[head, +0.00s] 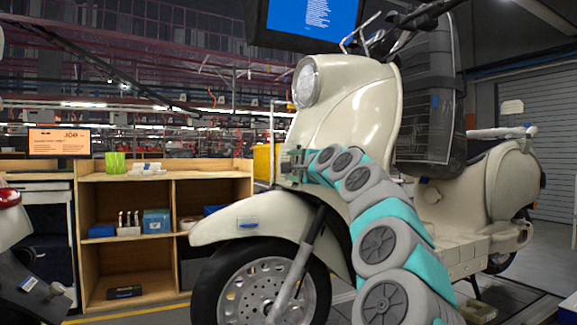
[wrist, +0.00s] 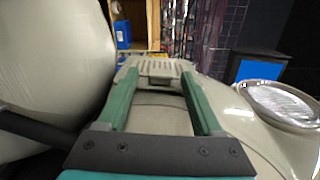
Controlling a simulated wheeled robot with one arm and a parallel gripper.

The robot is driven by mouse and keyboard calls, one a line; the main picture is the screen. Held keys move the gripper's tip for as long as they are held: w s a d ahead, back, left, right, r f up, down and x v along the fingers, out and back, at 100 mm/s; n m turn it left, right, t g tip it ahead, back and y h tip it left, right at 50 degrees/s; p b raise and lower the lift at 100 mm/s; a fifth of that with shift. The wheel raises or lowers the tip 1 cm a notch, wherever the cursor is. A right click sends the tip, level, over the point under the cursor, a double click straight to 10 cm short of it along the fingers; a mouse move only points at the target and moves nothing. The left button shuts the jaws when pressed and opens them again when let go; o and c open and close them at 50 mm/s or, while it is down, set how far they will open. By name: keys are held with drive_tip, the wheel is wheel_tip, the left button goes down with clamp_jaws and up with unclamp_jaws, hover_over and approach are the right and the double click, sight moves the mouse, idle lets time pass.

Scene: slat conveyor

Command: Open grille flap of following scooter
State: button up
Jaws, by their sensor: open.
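A cream scooter (head: 350,115) stands in front of me, its front wheel turned to the left. In the wrist view its grille flap (wrist: 158,66) is a pale slotted plate with a small dark recess at its near edge. My gripper (wrist: 160,82) is open, its two green fingers either side of the flap's near part with space between them. I cannot tell whether the fingertips touch it. In the head view my arm reaches up to the scooter's front, between headlight and fender (head: 240,217); the flap is hard to make out there.
The headlight (wrist: 280,101) is close on the right in the wrist view, and a large cream body part (wrist: 55,65) fills the left. Wooden shelves (head: 165,175) with boxes stand behind. A monitor (head: 305,18) hangs above the scooter. Part of another scooter (head: 30,260) shows at far left.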

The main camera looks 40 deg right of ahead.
drive_tip(key=shift+x, duration=0.95)
drive_tip(key=shift+c, duration=0.3)
clamp_jaws()
idle(0.6)
